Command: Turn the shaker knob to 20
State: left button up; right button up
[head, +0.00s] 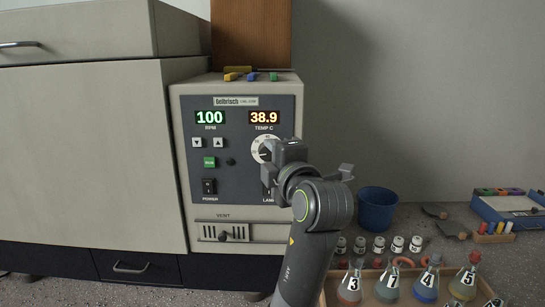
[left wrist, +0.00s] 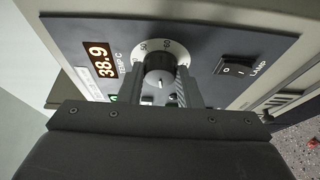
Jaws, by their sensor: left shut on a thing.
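The shaker's control panel (head: 235,170) reads 100 RPM in green and 38.9 TEMP C in orange. The knob with its white numbered dial (head: 262,148) sits under the temperature display, partly hidden by my left gripper (head: 284,152). In the left wrist view the dark round knob (left wrist: 160,68) stands between the two fingers of my left gripper (left wrist: 161,82), which is shut on it. A white pointer line shows on the knob's face, and the dial numbers 50 and 60 are readable beside it. My right gripper is not in view.
A LAMP rocker switch (left wrist: 236,67) is close beside the knob. A POWER switch (head: 209,186), a green button (head: 209,162) and a vent (head: 236,232) are also on the panel. A blue cup (head: 377,209) and a tray of numbered flasks (head: 390,288) stand to the right.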

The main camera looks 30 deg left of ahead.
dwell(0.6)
pick_arm(q)
jog(key=o, duration=1)
